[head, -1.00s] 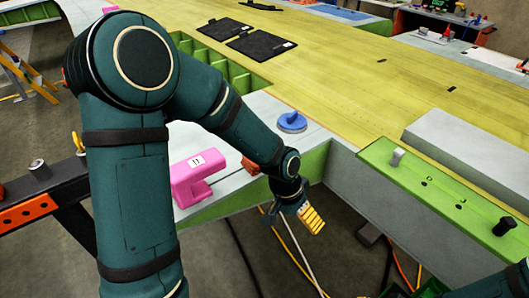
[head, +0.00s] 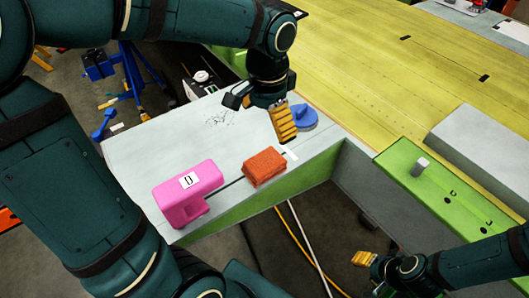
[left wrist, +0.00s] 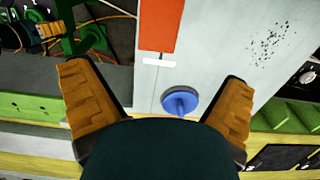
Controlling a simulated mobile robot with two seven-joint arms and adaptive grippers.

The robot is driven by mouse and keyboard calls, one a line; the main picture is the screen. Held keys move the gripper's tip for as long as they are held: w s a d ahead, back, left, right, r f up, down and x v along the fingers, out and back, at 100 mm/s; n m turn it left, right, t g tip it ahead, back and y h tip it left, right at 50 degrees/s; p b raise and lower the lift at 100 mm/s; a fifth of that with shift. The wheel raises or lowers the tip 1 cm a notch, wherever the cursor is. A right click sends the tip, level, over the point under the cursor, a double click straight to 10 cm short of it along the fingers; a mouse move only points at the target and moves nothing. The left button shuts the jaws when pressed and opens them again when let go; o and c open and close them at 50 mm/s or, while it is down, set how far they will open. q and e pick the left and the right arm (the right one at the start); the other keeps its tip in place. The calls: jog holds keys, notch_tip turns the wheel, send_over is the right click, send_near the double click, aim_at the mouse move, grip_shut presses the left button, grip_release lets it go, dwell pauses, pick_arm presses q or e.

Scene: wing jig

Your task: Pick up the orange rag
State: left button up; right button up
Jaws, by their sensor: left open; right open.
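The orange rag (head: 264,166) lies folded on the grey wing surface near its front edge, right of the pink block. It also shows at the top of the left wrist view (left wrist: 157,27), ahead of the fingers. My left gripper (head: 259,112) is open and empty above the surface, behind the rag and beside the blue disc; its two fingers show apart in the left wrist view (left wrist: 155,75). My right gripper (head: 372,272) is open and empty at the lower right, below the wing edge, away from the rag.
A blue disc with a knob (head: 303,117) stands behind the rag. A white strip (head: 291,153) lies beside the rag. Cables hang below the front edge. A green plate (head: 440,185) is at right.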

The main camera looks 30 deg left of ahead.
aim_at(264, 162)
pick_arm(q)
jog(key=f, duration=0.5)
jog(key=f+b, duration=0.1)
jog(key=f, duration=0.2)
jog(key=shift+s+d+f, duration=0.1)
jog(key=shift+s+f, duration=0.15)
jog(key=shift+s, duration=0.1)
jog(key=f, duration=0.5)
jog(key=shift+s+a+b, duration=0.2)
jog(key=shift+b, duration=0.15)
jog(key=c, duration=1.2)
